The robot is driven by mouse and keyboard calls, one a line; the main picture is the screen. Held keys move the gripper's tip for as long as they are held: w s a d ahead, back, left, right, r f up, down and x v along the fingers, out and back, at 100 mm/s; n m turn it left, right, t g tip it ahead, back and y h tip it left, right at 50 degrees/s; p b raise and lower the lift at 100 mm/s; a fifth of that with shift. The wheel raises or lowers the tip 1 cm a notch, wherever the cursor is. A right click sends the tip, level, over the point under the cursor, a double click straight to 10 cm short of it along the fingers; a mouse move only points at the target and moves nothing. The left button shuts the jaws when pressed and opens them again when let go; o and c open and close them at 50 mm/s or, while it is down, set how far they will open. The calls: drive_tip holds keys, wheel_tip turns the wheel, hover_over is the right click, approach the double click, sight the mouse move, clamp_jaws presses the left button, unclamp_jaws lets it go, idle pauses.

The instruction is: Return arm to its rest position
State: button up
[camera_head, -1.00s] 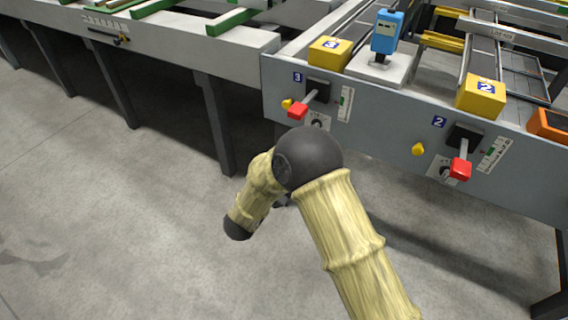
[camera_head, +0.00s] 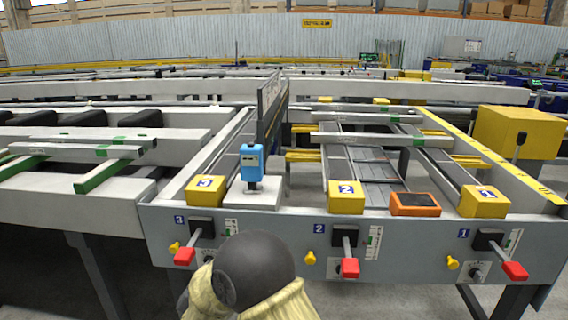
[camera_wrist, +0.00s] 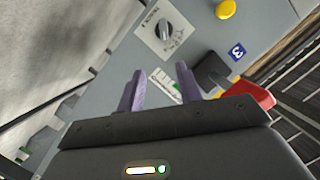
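My arm (camera_head: 255,275) is at the bottom middle of the head view, with a dark round joint and yellowish sleeves. It is in front of the grey panel near station 3. My gripper does not show in the head view. In the wrist view my gripper (camera_wrist: 160,69) has two purple fingers standing apart with nothing between them. Beyond them is the station 3 panel, with a dial (camera_wrist: 163,31), a yellow knob (camera_wrist: 226,9) and a red lever handle (camera_wrist: 252,96) to the right of the fingers. I cannot tell any contact.
The runout table's grey front panel (camera_head: 400,262) carries several red-handled levers, including those at station 2 (camera_head: 349,268) and station 1 (camera_head: 514,271). On top stand a blue device (camera_head: 252,164), yellow numbered blocks (camera_head: 346,197) and an orange box (camera_head: 414,204). Conveyors lie behind.

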drive_tip(key=s+d+r+n+g+p, duration=0.1)
drive_tip(key=d+r+n+g, duration=0.15)
drive_tip(key=d, duration=0.65)
drive_tip(key=s+d+r+n+g+p, duration=0.15)
drive_tip(key=d+g, duration=0.25)
drive_tip(key=d, duration=0.6)
drive_tip(key=s+d+r+n+g+h+p, duration=0.2)
drive_tip(key=s+d+g, duration=0.4)
drive_tip(key=s+d, duration=1.1)
wheel_tip(320, 180, up, 37)
drive_tip(key=p, duration=3.7)
drive_tip(key=shift+a+r, duration=0.2)
drive_tip(key=shift+a, duration=0.15)
drive_tip(key=shift+w, duration=0.1)
drive_tip(key=shift+w, duration=0.1)
